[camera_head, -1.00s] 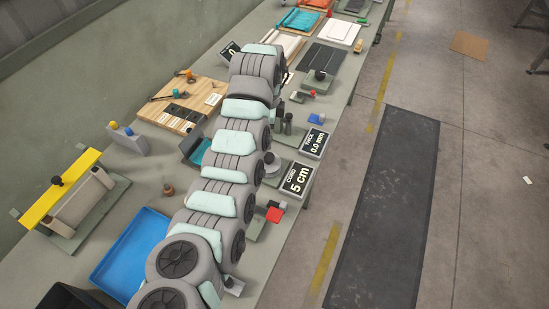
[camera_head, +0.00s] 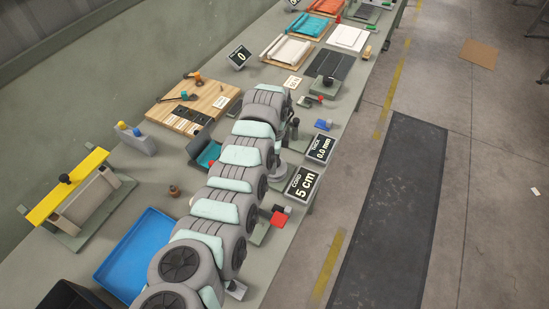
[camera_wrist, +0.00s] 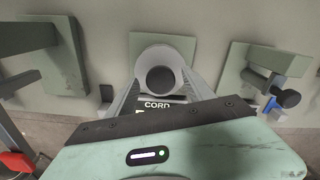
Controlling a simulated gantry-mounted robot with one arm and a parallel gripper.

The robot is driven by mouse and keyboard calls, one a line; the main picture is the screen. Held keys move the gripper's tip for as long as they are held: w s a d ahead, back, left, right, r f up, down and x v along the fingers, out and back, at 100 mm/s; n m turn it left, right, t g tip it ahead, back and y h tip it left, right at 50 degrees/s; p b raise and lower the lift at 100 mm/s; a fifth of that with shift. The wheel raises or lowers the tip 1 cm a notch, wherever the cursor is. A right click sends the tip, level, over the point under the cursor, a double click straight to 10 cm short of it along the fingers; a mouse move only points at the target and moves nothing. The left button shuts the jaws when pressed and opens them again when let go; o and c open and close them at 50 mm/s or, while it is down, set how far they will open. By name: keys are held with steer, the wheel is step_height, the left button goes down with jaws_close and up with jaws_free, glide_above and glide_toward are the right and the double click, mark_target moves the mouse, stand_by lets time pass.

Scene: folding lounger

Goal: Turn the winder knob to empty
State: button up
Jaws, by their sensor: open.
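The cord winder (camera_head: 275,172) stands near the front edge of the bench, partly hidden behind my arm. Its display (camera_head: 302,183) reads "CORD 5 cm". In the wrist view the winder shows as a pale round disc (camera_wrist: 172,53) with a dark round knob (camera_wrist: 160,79) at its centre. My gripper (camera_wrist: 162,92) is open, with one finger on each side of the disc. I cannot tell whether the fingers touch it. The sign under the disc is mostly covered by my gripper body; only "CORD" reads clearly.
A "THICK 0.0 mm" display (camera_head: 320,148) stands just beyond the winder. In the wrist view a fixture with a black knob (camera_wrist: 288,98) stands at right. A blue tray (camera_head: 137,250) lies left of my arm.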

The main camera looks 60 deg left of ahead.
steer(key=shift+c, duration=0.3)
jaws_close()
stand_by(0.3)
